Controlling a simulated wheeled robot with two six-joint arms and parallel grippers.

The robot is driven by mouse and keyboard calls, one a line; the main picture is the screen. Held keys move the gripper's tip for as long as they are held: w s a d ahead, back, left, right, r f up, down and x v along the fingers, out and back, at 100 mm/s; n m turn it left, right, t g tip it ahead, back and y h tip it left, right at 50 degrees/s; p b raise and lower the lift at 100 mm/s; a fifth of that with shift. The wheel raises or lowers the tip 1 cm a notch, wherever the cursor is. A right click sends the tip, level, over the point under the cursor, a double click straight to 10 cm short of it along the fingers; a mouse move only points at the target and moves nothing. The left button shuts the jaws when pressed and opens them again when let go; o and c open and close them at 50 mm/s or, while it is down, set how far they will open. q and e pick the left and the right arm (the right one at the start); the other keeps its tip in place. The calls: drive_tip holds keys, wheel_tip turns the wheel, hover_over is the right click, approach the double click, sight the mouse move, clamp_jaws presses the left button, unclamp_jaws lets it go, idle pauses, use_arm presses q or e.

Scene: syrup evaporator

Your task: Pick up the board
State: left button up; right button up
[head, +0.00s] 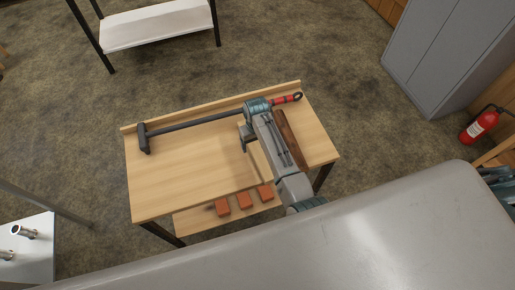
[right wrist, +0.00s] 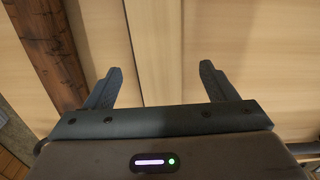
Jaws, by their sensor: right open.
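A pale wooden board (head: 259,164) lies on the workbench (head: 180,172), partly hidden by my right arm in the head view. In the right wrist view a pale strip (right wrist: 160,45), which looks like this board, runs between and beyond the fingertips. My right gripper (head: 247,143) is over the bench by the board. It also shows in the right wrist view (right wrist: 160,82), with its fingers apart and nothing held. A dark brown plank (head: 291,138) lies to the right of my arm; it also shows at left in the right wrist view (right wrist: 47,55). My left gripper is out of view.
A long-handled tool (head: 190,123) with a red grip lies along the bench's back edge. Several orange-red blocks (head: 244,200) are on a lower shelf. The bench's left half is clear. A grey cabinet (head: 440,50) and a fire extinguisher (head: 480,125) stand right.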

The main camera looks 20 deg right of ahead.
drive_tip(key=shift+d+f, duration=0.15)
drive_tip(key=shift+f, duration=0.8)
drive_tip(key=shift+d+f, duration=0.1)
drive_tip(key=shift+f, duration=0.8)
drive_tip(key=c, duration=1.3)
drive_tip(key=shift+o, duration=0.2)
drive_tip(key=shift+r, duration=0.2)
drive_tip(key=shift+r, duration=0.3)
wheel_tip(320, 180, up, 2)
drive_tip(key=shift+s+r, duration=0.25)
drive_tip(key=shift+s, duration=0.45)
drive_tip(key=s+r+b, duration=0.1)
drive_tip(key=s+b, duration=0.1)
drive_tip(key=s, duration=1.2)
drive_tip(key=shift+s+r, duration=0.3)
drive_tip(key=shift+s, duration=0.05)
drive_tip(key=shift+a, duration=0.15)
